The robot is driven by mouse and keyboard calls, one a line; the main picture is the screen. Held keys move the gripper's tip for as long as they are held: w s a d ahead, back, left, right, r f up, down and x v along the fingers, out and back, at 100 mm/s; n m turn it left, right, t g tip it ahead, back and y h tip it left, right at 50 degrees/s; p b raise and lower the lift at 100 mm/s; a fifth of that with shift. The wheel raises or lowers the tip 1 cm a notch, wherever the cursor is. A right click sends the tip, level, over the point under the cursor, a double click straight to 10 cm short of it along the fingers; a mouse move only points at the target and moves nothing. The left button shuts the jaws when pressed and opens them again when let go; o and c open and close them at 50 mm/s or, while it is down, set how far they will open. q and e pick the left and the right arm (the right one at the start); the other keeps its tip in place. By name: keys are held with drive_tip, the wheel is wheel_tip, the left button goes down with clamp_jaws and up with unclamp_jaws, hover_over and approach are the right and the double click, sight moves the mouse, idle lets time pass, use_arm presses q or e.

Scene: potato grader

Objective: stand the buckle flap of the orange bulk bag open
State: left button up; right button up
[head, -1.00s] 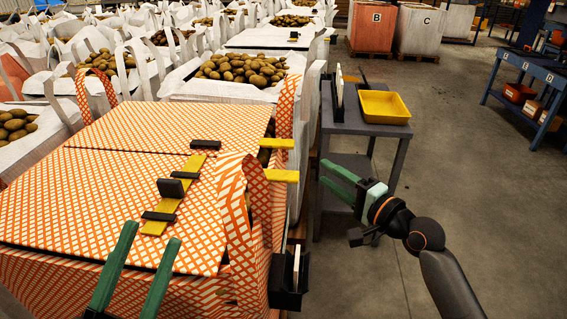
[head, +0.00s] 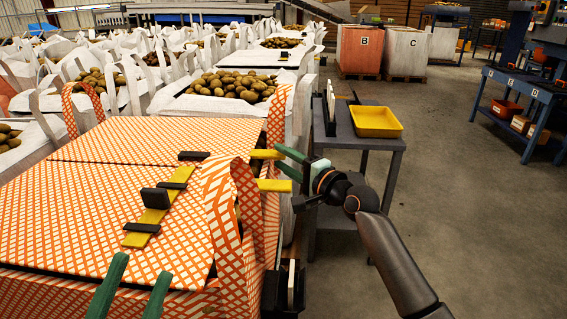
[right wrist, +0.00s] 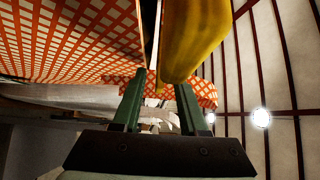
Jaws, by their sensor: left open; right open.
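The orange-and-white checked bulk bag (head: 90,215) fills the left of the head view, its top panels lying flat. A yellow strap with black buckle pieces (head: 156,198) lies across the top. Two yellow tabs stick out past the right edge: a far one (head: 266,154) and a near one (head: 274,185). My right gripper (head: 279,157) is open beside the tabs, its fingertips close to them. In the right wrist view, a yellow tab (right wrist: 194,45) looms just beyond the open fingers (right wrist: 158,88); contact cannot be told. My left gripper (head: 141,265) is open and empty over the near panel.
A checked loop (head: 222,205) rises at the bag's right side. A grey cart (head: 365,140) with a yellow tray (head: 375,121) stands just beyond my right gripper. White bags of potatoes (head: 228,86) crowd behind. The floor at right is clear.

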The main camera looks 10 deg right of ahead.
drive_tip(key=shift+w+a, duration=0.1)
drive_tip(key=shift+w, duration=0.05)
clamp_jaws()
idle(1.4)
